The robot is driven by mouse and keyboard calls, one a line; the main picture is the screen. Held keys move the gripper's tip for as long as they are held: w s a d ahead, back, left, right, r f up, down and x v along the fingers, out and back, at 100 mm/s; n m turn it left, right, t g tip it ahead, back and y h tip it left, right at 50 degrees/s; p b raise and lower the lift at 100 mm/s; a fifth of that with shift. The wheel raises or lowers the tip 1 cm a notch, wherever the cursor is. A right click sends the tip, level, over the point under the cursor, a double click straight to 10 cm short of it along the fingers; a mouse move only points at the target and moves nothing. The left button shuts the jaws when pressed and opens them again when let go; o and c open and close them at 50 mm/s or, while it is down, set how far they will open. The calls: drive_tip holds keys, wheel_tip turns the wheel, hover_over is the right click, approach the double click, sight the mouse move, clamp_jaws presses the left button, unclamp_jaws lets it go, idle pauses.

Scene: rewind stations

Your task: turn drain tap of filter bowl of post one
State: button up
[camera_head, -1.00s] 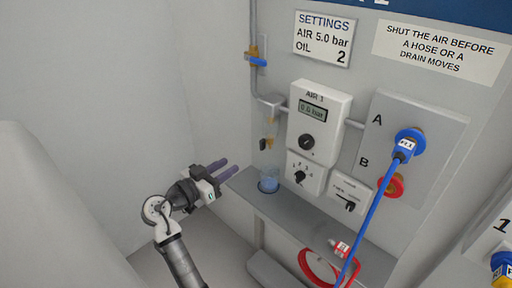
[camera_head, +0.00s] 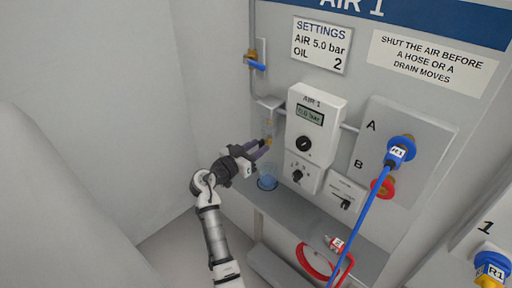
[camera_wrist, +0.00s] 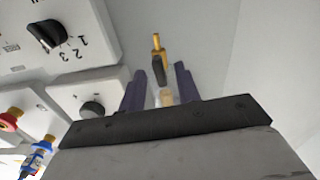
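The filter bowl (camera_head: 267,126) of post one is a clear cylinder hung under the pipe, left of the AIR 1 panel. Its brass drain tap (camera_head: 268,142) is at its lower end, partly hidden by my fingers. The wrist view shows the brass stem (camera_wrist: 157,42) and a dark lever (camera_wrist: 159,70) between my two purple fingers. My gripper (camera_head: 264,146) is at the tap, its fingers apart on either side; it also shows in the wrist view (camera_wrist: 160,72). I see a gap beside the lever, but contact is hard to judge.
A cup with blue liquid (camera_head: 267,183) stands on the shelf (camera_head: 300,212) below the tap. The AIR 1 panel (camera_head: 318,98) with knobs is close on the right. A blue hose (camera_head: 362,222) hangs from port A; a red coil (camera_head: 312,262) lies lower right. The left side is clear.

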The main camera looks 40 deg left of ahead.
drive_tip(key=shift+c, duration=0.2)
clamp_jaws()
drive_tip(key=shift+n, duration=0.3)
drive_tip(key=n+b, duration=0.1)
drive_tip(key=n, duration=0.1)
drive_tip(key=shift+n, duration=0.3)
drive_tip(key=n, duration=0.2)
drive_tip(key=shift+n, duration=0.4)
drive_tip(key=n+p, duration=0.2)
drive_tip(key=n, duration=0.4)
drive_tip(key=shift+r, duration=0.1)
drive_tip(key=shift+n+p, duration=1.4)
drive_tip(key=shift+n, duration=1.3)
drive_tip(key=shift+f, duration=0.2)
